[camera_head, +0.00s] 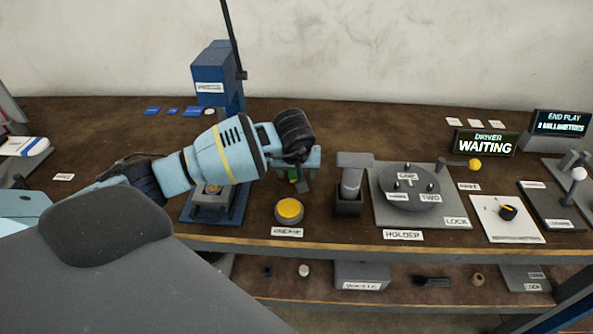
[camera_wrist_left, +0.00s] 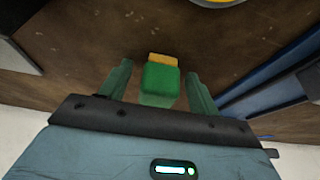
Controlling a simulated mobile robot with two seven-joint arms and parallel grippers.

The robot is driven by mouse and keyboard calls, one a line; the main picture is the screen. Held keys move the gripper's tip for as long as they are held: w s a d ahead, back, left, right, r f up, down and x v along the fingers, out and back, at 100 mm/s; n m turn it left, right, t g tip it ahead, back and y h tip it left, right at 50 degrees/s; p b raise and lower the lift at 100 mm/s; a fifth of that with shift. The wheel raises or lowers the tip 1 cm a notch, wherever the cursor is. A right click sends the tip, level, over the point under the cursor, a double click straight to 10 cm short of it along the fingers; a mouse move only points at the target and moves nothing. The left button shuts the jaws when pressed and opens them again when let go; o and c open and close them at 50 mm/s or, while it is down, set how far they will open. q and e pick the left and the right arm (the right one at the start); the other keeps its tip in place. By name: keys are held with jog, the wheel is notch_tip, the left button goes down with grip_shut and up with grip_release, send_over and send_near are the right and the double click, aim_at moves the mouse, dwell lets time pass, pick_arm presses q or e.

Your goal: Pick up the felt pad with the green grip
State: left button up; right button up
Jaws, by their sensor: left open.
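The felt pad's green grip (camera_wrist_left: 161,79) shows in the left wrist view between my left gripper's (camera_wrist_left: 158,76) two teal fingers, with a gap on each side. A tan end, likely the felt pad (camera_wrist_left: 163,58), sticks out beyond the green part. In the head view my left gripper (camera_head: 298,173) points down over the table, and a bit of the green grip (camera_head: 293,175) shows between its fingers. The gripper is open and partly hides the pad. My right gripper is not in view.
A sign (camera_head: 485,144) reads "WAITING".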

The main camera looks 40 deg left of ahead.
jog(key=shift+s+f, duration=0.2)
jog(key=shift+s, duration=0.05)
pick_arm(q)
jog(key=c, duration=1.1)
jog(key=shift+c, duration=0.2)
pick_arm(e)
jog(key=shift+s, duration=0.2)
